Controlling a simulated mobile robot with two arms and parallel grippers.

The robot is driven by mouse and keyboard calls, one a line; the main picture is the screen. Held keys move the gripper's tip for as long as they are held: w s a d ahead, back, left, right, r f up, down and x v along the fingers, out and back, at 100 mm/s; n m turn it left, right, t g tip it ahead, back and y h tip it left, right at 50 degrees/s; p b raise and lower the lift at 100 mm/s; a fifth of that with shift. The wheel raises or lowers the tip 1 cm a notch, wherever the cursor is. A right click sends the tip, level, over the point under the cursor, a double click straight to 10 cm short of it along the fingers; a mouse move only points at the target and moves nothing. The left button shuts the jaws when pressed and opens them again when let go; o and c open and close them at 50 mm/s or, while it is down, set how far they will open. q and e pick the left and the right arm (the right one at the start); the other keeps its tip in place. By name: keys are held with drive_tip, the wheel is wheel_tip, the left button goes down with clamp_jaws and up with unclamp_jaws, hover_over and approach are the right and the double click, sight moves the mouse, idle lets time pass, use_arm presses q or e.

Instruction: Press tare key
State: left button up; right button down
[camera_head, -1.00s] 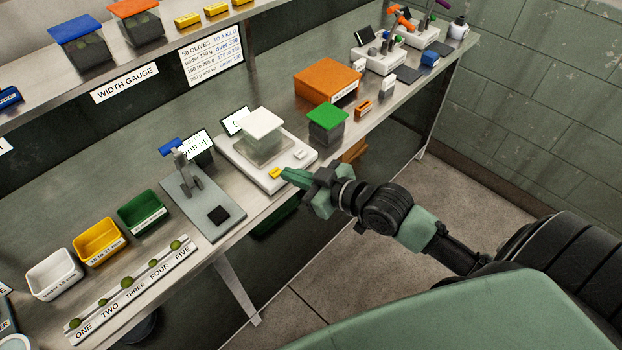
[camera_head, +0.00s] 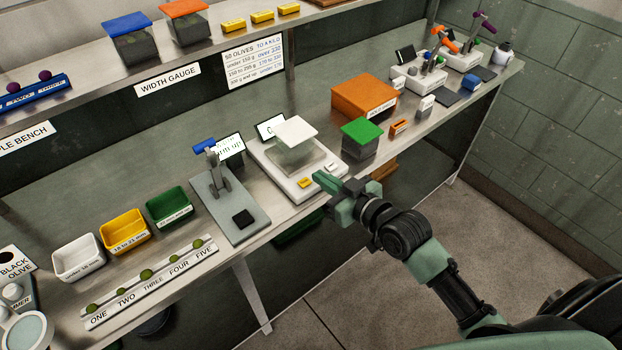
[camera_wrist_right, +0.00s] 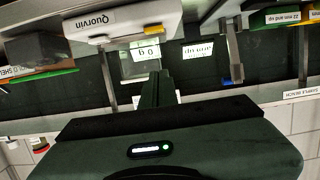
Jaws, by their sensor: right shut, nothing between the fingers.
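The white scale (camera_head: 268,158) stands on the bench with a clear box under a white lid (camera_head: 295,131) on its pan. A yellow key (camera_head: 305,183) and a white key (camera_head: 331,167) sit on its front edge; their lettering is too small to read. My right gripper (camera_head: 318,177) is shut and empty, its green fingertips at the scale's front edge between the two keys; contact cannot be told. The right wrist view shows the fingers (camera_wrist_right: 157,85) and, upside down, the scale's "Quorvin" front (camera_wrist_right: 122,20) and a display reading 0 g (camera_wrist_right: 145,53). My left gripper is out of view.
A green-lidded box (camera_head: 362,134) and an orange box (camera_head: 365,98) stand right of the scale. A grey plate device with a black pad (camera_head: 242,218) stands to its left, then green, yellow and white bins. Open floor (camera_head: 350,285) lies in front of the bench.

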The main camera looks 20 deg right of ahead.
sight(311, 190)
drive_tip(key=w+f, duration=0.1)
drive_tip(key=w+a+f, duration=0.1)
drive_tip(key=w, duration=0.1)
drive_tip(key=w+f+p, duration=0.1)
drive_tip(key=f, duration=0.1)
drive_tip(key=shift+w+a, duration=0.2)
drive_tip(key=shift+a, duration=0.1)
drive_tip(key=shift+f, duration=0.55)
